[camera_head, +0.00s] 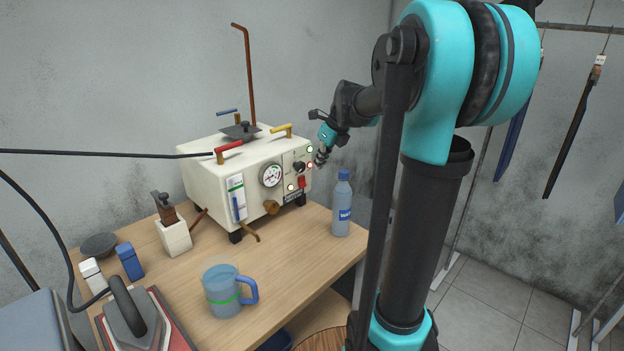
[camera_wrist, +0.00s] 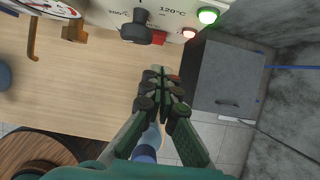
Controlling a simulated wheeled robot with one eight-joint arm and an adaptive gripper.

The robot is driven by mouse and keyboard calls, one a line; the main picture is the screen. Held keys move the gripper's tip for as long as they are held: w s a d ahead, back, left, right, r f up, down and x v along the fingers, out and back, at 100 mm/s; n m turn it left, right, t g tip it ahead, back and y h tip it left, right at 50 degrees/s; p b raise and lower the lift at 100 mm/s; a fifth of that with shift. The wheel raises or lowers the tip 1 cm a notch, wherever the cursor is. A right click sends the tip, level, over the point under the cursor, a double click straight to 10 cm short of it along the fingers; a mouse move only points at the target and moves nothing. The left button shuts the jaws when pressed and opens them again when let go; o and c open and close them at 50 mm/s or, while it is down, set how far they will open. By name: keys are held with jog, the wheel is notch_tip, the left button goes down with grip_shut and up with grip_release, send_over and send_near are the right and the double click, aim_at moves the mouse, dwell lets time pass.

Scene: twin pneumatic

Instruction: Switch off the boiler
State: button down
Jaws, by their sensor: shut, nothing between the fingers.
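The cream boiler (camera_head: 215,175) stands on the wooden table against the wall. Its front has a round gauge (camera_head: 271,175), a black knob (camera_head: 298,165) and a small red part (camera_head: 301,180) below it. In the wrist view, the black knob (camera_wrist: 137,28) has temperature marks around it, the red part (camera_wrist: 160,38) is partly hidden behind it, and a green lamp (camera_wrist: 207,15) and a reddish lamp (camera_wrist: 189,32) are lit. My gripper (camera_head: 320,160) is shut and empty, just right of the boiler's front; its fingertips (camera_wrist: 163,78) appear apart from the panel.
A blue bottle (camera_head: 341,210) stands below my gripper near the table's right edge. A blue mug (camera_head: 222,292), a white block (camera_head: 174,237) and an iron (camera_head: 130,310) are on the table. Red and yellow handles and a tall copper pipe (camera_head: 249,80) rise from the boiler's top.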

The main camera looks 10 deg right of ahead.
aim_at(305, 185)
jog(key=x, duration=1)
jog(key=shift+w+a+f+t+y, duration=0.1)
jog(key=shift+w+f+t+y, duration=0.05)
jog(key=shift+t+y, duration=0.2)
dwell(0.3)
jog(key=shift+r, duration=0.8)
